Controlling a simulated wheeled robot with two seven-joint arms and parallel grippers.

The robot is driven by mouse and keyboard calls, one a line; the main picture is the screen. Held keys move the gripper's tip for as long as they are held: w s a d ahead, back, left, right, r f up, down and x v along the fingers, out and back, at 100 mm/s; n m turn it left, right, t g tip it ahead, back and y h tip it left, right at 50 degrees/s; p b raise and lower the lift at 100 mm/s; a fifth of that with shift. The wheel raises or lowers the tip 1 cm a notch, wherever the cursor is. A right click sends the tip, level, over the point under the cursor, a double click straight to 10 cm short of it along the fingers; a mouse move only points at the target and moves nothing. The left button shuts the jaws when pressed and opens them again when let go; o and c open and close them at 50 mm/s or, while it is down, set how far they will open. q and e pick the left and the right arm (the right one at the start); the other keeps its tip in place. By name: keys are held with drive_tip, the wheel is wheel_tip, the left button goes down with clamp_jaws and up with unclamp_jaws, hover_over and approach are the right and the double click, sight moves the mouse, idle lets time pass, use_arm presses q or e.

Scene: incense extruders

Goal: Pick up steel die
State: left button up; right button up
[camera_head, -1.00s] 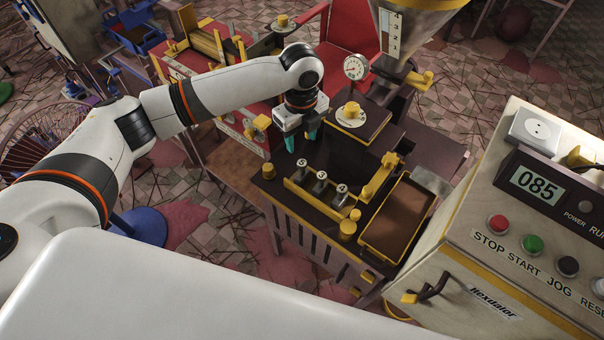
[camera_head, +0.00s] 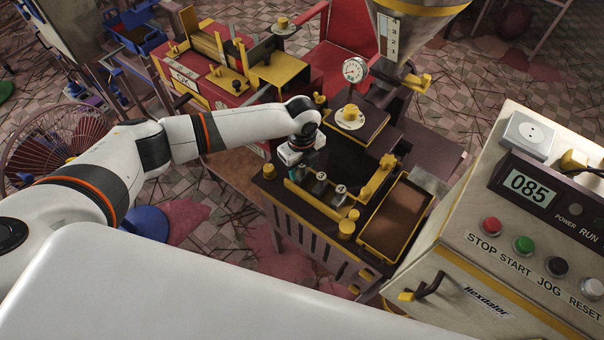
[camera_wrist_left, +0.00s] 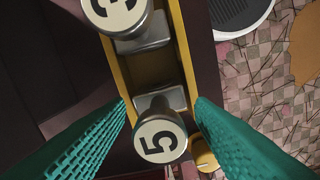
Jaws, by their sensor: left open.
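Steel dies with round, numbered white tops stand in a yellow-edged rack (camera_head: 305,200). In the head view a middle die (camera_head: 320,184) and a right die (camera_head: 340,194) show; my left gripper (camera_head: 297,168) covers the rack's left end. In the left wrist view, the die marked 5 (camera_wrist_left: 160,135) lies between the teal fingers of my open left gripper (camera_wrist_left: 160,103), with a gap on both sides. A second die, its number partly cut off (camera_wrist_left: 125,18), shows farther up. My right gripper is not in view.
A brown-filled yellow tray (camera_head: 398,214) and the control cabinet (camera_head: 455,285) are right of the rack. A pressure gauge (camera_head: 354,69) and hopper (camera_head: 415,25) stand behind. A red machine (camera_head: 215,85) is behind my left arm.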

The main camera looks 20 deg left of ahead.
use_arm(q)
drive_tip(key=shift+c, duration=0.2)
clamp_jaws()
drive_tip(key=shift+r, duration=0.1)
